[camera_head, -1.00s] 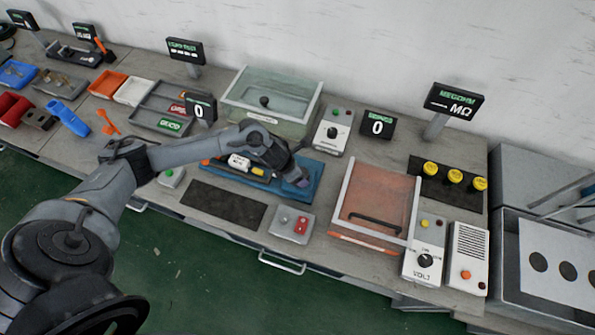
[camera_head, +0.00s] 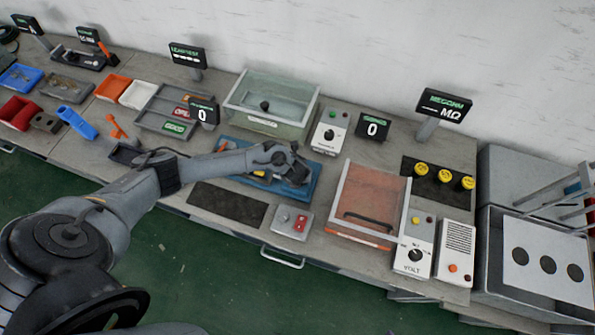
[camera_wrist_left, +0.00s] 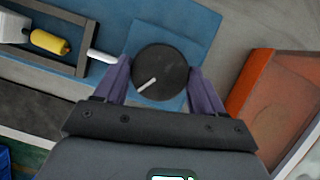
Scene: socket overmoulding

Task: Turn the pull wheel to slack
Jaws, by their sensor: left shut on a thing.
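The pull wheel (camera_wrist_left: 160,72) is a round dark knob with a white pointer line. In the left wrist view its pointer slants toward the lower left. It sits at the right end of the blue fixture (camera_wrist_left: 200,22), which also shows in the head view (camera_head: 313,178). My left gripper (camera_wrist_left: 160,85) is shut on the wheel, with one purple finger on each side of it. In the head view my left gripper (camera_head: 290,165) is over the fixture's right part, and the wheel is hidden under it. My right gripper is not in view.
On the fixture, left of the wheel, lies a yellow cylinder (camera_wrist_left: 48,41) with a white rod. An orange-edged tray (camera_wrist_left: 250,82) stands to the right. A two-button box (camera_head: 292,221) and dark mat (camera_head: 227,206) lie in front. A clear tank (camera_head: 270,103) stands behind.

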